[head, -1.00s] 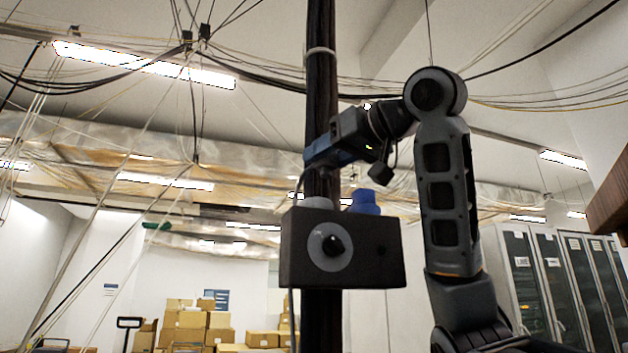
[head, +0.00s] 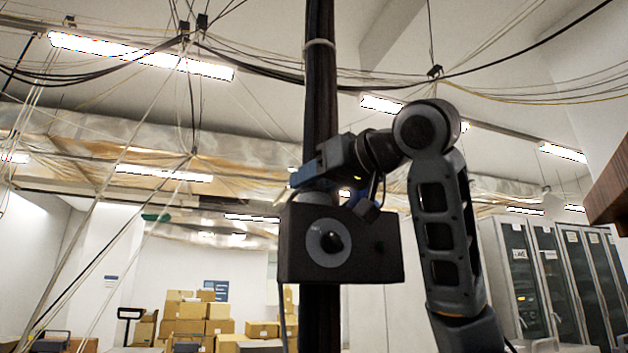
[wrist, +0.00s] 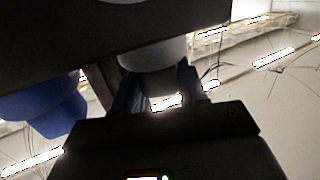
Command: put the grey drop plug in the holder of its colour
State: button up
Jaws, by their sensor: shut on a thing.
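A black box (head: 342,245) is fixed to a dark pole, with a pale round disc and black knob on its front. The blue holder also shows in the wrist view (wrist: 42,106). My gripper (head: 310,180) is low over the grey holder. In the wrist view a pale grey body (wrist: 153,57) lies between my fingers, close to the box. My gripper is shut on the grey drop plug; where plug ends and holder begins cannot be told.
The dark pole (head: 320,90) rises behind the box. Thin cables and lights run overhead. A brown wooden edge (head: 610,190) juts in at the right. Cabinets and stacked cartons (head: 195,320) stand far behind.

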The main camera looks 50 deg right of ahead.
jog(key=shift+f, duration=0.25)
jog(key=o, duration=1.1)
jog(key=shift+r, duration=0.1)
jog(key=shift+r, duration=0.25)
jog(key=b+v, duration=0.2)
jog(key=v, duration=1)
jog(key=shift+b, duration=0.4)
